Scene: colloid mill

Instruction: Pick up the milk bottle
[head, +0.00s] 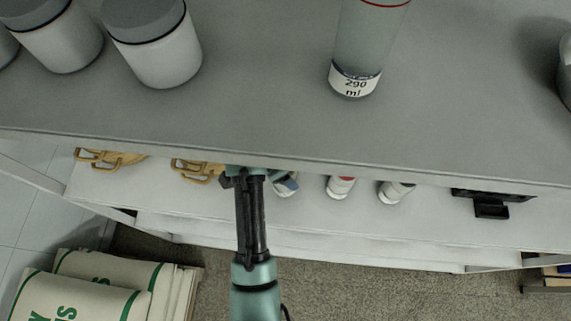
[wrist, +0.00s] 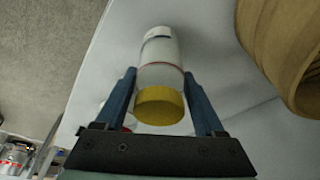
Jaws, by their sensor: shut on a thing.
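The milk bottle (wrist: 160,52) is a white bottle with a yellow cap and a thin red line, seen in the wrist view. My gripper (wrist: 160,75) has its two blue fingers on either side of the bottle and is shut on it, with the cap towards the wrist. In the head view my gripper (head: 258,174) reaches in under the front edge of the upper shelf, which hides its fingers and most of the bottle. The head view does not show clearly whether the bottle is off the lower shelf.
The upper shelf (head: 260,115) overhangs my arm and bears grey-lidded jars (head: 160,55) and a 290 ml container (head: 355,75). On the lower shelf (head: 330,225) are yellow-brown objects (head: 197,170), two small bottles (head: 340,187) (head: 395,192) and a black object (head: 491,205). Sacks (head: 90,290) stand lower left.

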